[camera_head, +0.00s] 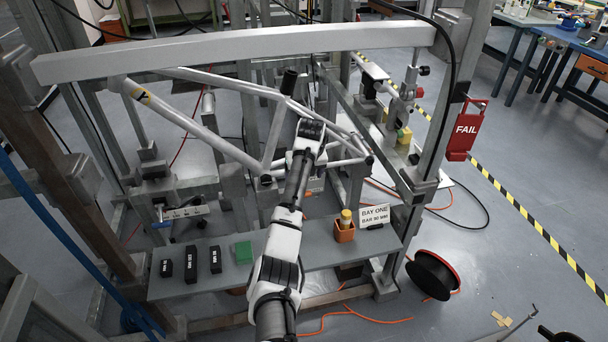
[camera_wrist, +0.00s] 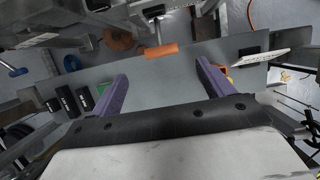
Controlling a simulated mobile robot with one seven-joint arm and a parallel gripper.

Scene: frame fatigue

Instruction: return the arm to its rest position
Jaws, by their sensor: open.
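My gripper (camera_wrist: 162,76) shows in the wrist view with two purple fingers spread wide and nothing between them. Beyond the fingers lies the grey shelf (camera_wrist: 185,62). In the head view my arm reaches up from the bottom middle, over the shelf (camera_head: 322,254), to the silver bicycle frame (camera_head: 208,127). The arm's dark end overlaps the frame's tubes in the picture. The fingers cannot be made out there, and I cannot tell whether the arm touches the frame.
A grey crossbeam (camera_head: 235,45) spans above the frame. A red FAIL holder (camera_head: 464,132) hangs right. A black spool (camera_head: 432,275) lies on the floor.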

